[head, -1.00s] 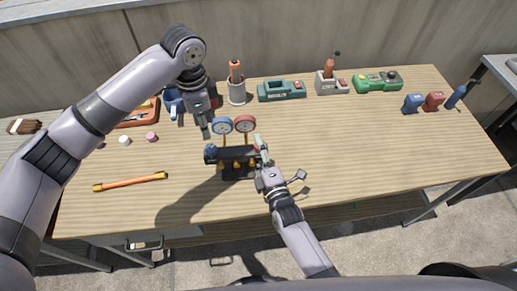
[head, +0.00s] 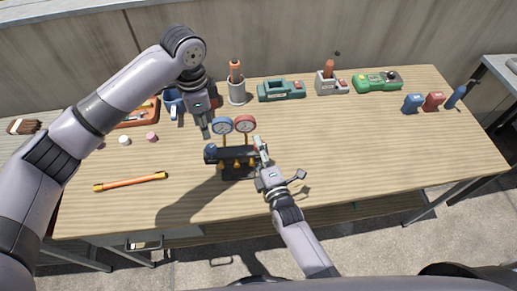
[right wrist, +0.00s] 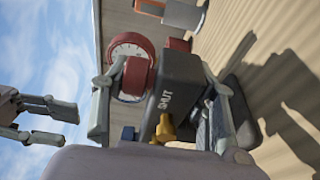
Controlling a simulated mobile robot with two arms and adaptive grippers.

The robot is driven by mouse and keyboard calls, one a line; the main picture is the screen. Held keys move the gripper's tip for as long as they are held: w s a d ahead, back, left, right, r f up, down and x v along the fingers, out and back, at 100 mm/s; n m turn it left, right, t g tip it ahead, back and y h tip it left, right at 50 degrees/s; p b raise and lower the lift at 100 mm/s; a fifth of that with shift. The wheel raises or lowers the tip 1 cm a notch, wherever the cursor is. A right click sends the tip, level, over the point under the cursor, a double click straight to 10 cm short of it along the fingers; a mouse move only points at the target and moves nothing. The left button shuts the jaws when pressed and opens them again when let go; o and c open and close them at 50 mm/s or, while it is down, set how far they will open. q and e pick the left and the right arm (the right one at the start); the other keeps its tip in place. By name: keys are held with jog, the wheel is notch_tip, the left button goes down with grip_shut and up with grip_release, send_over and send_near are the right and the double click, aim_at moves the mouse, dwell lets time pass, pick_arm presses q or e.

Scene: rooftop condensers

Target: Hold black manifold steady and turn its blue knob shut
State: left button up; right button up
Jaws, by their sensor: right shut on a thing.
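The black manifold (head: 238,162) stands on the workbench with a blue gauge (head: 222,125), a red gauge (head: 245,124) and several yellow fittings. Its blue knob (head: 210,152) is at the left end. My right gripper (head: 260,150) is shut on the manifold's right end. In the right wrist view, its fingers lie on either side of the manifold body (right wrist: 182,85), which bears the word SHUT, and the red knob (right wrist: 137,77) shows. My left gripper (head: 205,128) hangs empty behind and above the blue knob, apart from it. Its parted fingers show in the right wrist view (right wrist: 45,120).
An orange-yellow rod (head: 130,181) lies at the left front. Behind stand a grey cup (head: 237,93), a teal device (head: 281,91) and a green device (head: 377,80). Blue and red blocks (head: 433,101) stand at the right.

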aim_at(210, 148)
grip_shut()
pick_arm(q)
jog(key=o, duration=0.3)
jog(key=shift+n, duration=0.4)
jog(key=shift+o, duration=0.4)
jog(key=n, duration=0.4)
jog(key=shift+r, duration=0.25)
notch_tip(210, 148, down, 10)
jog(key=n, duration=1.9)
jog(key=shift+f, duration=0.15)
